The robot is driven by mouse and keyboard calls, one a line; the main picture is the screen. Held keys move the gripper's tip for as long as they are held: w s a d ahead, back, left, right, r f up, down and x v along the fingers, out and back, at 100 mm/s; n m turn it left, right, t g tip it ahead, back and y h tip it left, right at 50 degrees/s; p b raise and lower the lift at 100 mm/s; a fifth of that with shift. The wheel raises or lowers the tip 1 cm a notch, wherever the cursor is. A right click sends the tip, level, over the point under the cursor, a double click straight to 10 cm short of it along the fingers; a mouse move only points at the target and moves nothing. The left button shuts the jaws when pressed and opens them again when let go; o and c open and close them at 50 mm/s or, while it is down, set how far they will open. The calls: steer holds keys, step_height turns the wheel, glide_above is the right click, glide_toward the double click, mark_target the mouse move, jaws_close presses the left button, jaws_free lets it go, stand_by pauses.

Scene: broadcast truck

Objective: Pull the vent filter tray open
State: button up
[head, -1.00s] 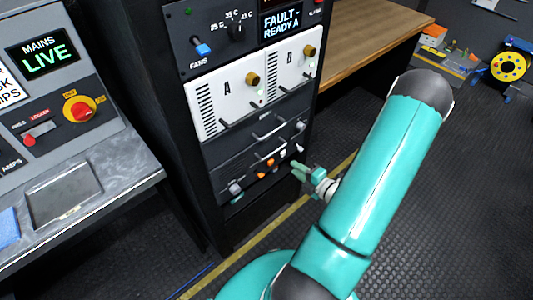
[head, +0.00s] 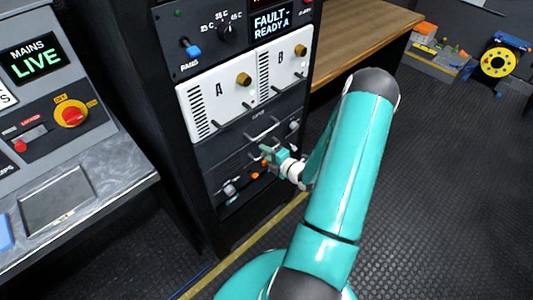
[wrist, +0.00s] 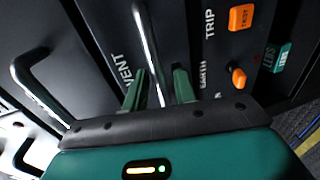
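The vent filter tray (wrist: 117,72) is a dark drawer front labelled VENT in the wrist view, with a straight metal bar handle (wrist: 148,45). In the head view, the tray front (head: 222,172) sits low in the rack, partly hidden by my gripper, and looks flush with it. My gripper (head: 268,152) is at that front. In the wrist view, my gripper's two green fingertips (wrist: 158,82) are apart, one on each side of the handle. Gaps show beside the bar, so the fingers do not look clamped on it. Exact depth around the bar is unclear.
Another drawer handle (head: 262,131) is just above the tray. An orange TRIP button (wrist: 242,17) and an orange EARTH switch (wrist: 238,77) sit close below it. A grey console (head: 120,170) stands left; a wooden bench (head: 365,30) is behind.

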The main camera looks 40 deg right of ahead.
jaws_close()
steer(key=shift+s, duration=0.1)
steer(key=f+v, duration=0.2)
steer(key=v, duration=0.9)
steer(key=s+f+v, duration=0.1)
steer(key=f+v, duration=0.1)
steer(key=v, duration=0.9)
steer(key=shift+f, duration=0.25)
steer(key=shift+s+a, duration=0.1)
jaws_free()
